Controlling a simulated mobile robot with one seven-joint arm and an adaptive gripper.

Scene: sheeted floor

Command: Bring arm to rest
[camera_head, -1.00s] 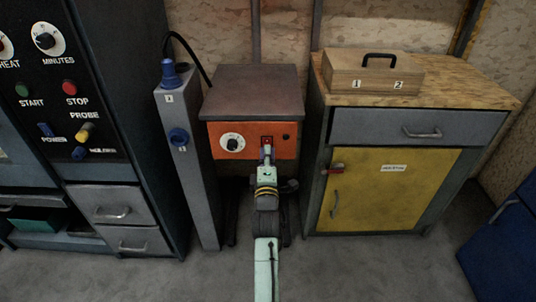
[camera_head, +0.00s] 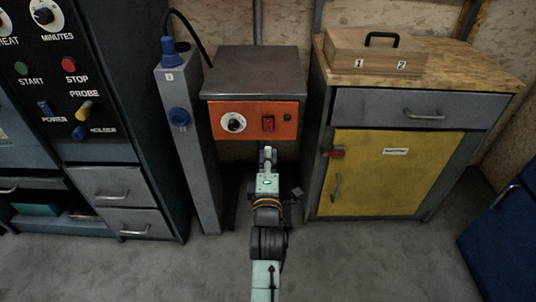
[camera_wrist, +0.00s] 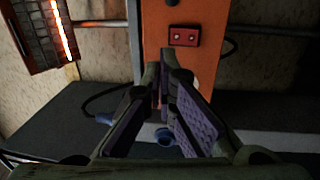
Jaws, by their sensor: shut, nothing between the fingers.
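My arm reaches up from the bottom middle of the head view.
A grey post (camera_head: 187,150) with blue fittings stands left of my arm. Beyond it is a dark control cabinet (camera_head: 120,110). At right is a yellow-doored cabinet (camera_head: 385,185) with a wooden box (camera_head: 375,55) on top. A blue cabinet (camera_head: 500,240) is at far right. The grey floor (camera_head: 370,260) in front is clear.

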